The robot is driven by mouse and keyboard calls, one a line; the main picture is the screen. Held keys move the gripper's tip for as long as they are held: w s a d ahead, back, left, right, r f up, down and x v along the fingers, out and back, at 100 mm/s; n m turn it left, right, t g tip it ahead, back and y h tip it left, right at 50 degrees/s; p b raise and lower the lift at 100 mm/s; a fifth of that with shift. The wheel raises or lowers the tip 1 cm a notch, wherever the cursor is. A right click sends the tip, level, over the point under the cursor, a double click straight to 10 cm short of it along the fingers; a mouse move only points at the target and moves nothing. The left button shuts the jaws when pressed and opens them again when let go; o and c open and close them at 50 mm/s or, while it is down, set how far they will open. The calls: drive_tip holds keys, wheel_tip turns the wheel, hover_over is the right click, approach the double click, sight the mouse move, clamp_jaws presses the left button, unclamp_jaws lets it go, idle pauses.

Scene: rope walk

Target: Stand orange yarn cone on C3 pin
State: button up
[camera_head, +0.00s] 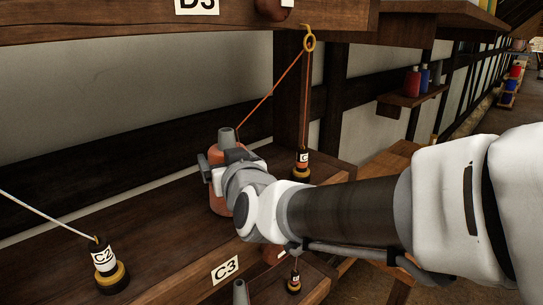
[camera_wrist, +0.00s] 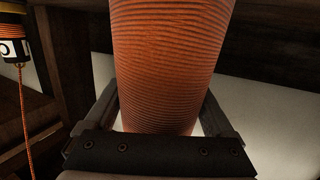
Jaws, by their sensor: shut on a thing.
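The orange yarn cone (camera_head: 217,202) stands about upright over the shelf at the C3 label (camera_head: 225,268), with a grey tip at its top. My gripper (camera_head: 213,172) is shut around it from the side. In the wrist view the cone's wound yarn (camera_wrist: 172,60) fills the middle, between the two fingers of my gripper (camera_wrist: 168,112). The arm hides part of the cone in the head view. I cannot tell whether the cone touches the shelf, and the C3 pin is not seen for certain.
A weight marked C2 (camera_head: 105,265) hangs on a white cord at left. Another labelled weight (camera_head: 302,162) hangs on an orange cord behind my gripper, and a small one (camera_head: 294,283) hangs below. The upper beam (camera_head: 120,22) crosses above. A grey tip (camera_head: 240,291) shows below the label.

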drive_tip(key=shift+f, duration=0.15)
drive_tip(key=o, duration=1.3)
drive_tip(key=shift+c, duration=0.2)
drive_tip(key=p+v, duration=0.2)
drive_tip(key=v, duration=0.9)
